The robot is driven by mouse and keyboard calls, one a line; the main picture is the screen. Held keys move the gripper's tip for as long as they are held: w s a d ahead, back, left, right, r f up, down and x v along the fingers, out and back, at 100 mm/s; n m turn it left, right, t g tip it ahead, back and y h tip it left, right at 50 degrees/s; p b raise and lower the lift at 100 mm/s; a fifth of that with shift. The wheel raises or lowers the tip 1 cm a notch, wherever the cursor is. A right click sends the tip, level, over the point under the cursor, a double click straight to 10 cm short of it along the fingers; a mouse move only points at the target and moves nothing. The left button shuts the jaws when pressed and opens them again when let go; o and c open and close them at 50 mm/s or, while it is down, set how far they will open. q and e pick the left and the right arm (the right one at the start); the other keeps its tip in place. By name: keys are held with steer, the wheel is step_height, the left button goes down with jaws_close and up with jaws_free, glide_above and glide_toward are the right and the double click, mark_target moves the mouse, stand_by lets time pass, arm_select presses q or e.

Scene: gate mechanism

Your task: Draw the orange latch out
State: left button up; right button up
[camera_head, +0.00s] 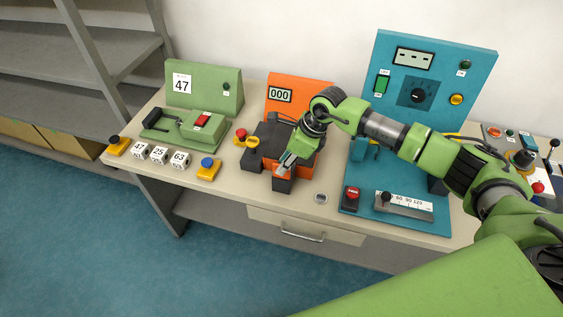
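The orange gate unit has an upright orange panel (312,88) with a "000" display and a dark block-shaped body (268,133) in front of it. An orange part (303,166) shows at the front of that body, partly behind my gripper; I cannot tell whether it is the latch. My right gripper (285,162) reaches in from the right and points down at the front of this unit. Its fingertips are close to the orange part; contact and finger opening are too small to tell. My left gripper is not in view.
A green unit (205,82) marked 47 stands left, with several numbered white cubes (158,154) and a blue-topped yellow button (208,168) before it. A red and yellow part (241,134) sits beside the dark body. A teal panel unit (440,65) stands right, behind my arm.

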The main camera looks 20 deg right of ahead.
steer(key=shift+x, duration=1.3)
jaws_close()
